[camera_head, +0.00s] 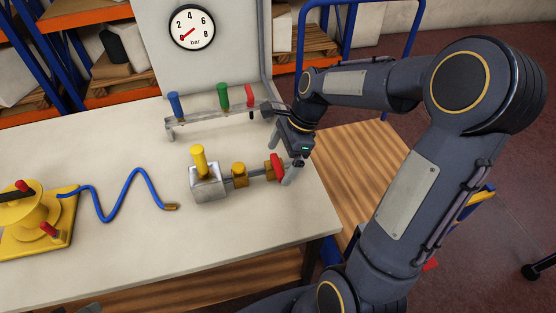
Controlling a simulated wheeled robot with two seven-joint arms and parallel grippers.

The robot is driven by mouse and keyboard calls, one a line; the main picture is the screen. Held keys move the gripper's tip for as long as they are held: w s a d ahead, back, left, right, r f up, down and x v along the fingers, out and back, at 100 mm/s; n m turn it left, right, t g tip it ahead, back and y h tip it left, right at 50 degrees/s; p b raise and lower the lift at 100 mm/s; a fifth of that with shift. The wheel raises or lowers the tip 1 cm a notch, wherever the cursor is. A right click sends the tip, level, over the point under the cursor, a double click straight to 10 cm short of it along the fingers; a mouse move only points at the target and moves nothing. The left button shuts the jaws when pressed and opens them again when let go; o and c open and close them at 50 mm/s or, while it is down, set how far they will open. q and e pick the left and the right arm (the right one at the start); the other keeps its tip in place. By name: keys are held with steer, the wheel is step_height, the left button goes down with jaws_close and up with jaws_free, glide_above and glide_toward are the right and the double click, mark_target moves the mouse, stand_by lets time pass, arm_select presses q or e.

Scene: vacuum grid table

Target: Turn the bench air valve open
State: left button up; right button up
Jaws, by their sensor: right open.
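A metal block (207,187) with an upright yellow handle (199,160) stands on the bench. A pipe with a brass-coloured fitting (239,175) runs right from it to a red valve handle (277,168). My right gripper (282,158) is open at this red end, its fingers pointing down and left. One finger is just right of the red handle, the other farther back. I cannot tell whether they touch it. My left gripper is not in view. A round bar gauge (192,28) stands behind, its red needle pointing lower left.
A rail (205,118) with blue, green and red handles stands behind the block. A blue hose (125,195) runs from a yellow round device (30,215) on the left to a loose brass end. The bench (130,255) is clear in front; its right edge is close to my gripper.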

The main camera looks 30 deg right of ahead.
steer(key=shift+a+f, duration=0.2)
steer(key=shift+f, duration=0.4)
steer(key=c, duration=1.4)
steer(key=shift+o, duration=0.2)
